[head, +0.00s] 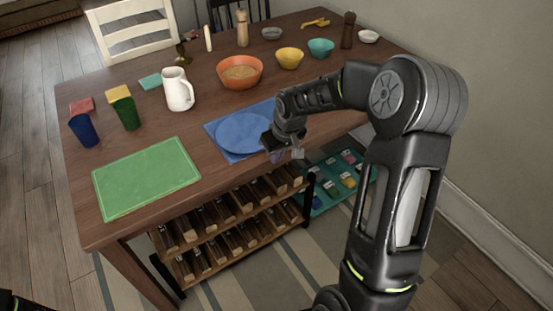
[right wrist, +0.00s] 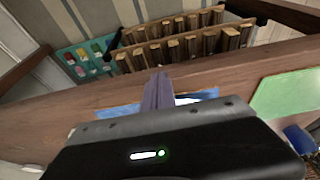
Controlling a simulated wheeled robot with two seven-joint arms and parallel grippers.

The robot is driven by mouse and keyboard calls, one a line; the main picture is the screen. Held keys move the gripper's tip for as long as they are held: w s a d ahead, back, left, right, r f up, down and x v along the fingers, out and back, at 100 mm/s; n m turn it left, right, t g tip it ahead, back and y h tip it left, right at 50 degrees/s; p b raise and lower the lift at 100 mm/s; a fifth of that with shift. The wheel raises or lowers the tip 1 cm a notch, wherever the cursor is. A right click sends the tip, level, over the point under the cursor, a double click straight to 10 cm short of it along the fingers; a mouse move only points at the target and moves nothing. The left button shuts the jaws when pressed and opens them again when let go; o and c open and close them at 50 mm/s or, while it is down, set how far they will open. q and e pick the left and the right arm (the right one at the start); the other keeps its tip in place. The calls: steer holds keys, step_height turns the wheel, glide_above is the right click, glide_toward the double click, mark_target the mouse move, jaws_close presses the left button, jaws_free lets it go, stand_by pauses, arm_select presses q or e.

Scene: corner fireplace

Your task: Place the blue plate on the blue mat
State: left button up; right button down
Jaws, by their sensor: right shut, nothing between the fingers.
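The blue plate (head: 240,131) lies on the blue mat (head: 219,128) near the front edge of the wooden table in the head view. My right gripper (head: 285,153) is at the plate's right front side, over the table's front edge. It is shut and empty. Whether it touches the plate cannot be told. In the right wrist view the shut fingers (right wrist: 158,92) point toward the table edge, with a bit of the blue mat (right wrist: 110,112) beside them. The gripper body hides most of the plate there. My left gripper is not in view.
A green mat (head: 146,178) lies to the left. An orange bowl (head: 240,72) and a white pitcher (head: 178,90) stand behind. Blue (head: 83,130) and green (head: 126,113) cups stand at left. A rack (head: 225,222) and a teal tray (head: 330,185) are below the table edge.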

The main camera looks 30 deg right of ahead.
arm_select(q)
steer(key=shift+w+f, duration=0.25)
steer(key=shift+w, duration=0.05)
arm_select(e)
steer(key=v, duration=0.8)
steer(key=shift+w, duration=0.2)
steer(key=shift+a+r, duration=0.1)
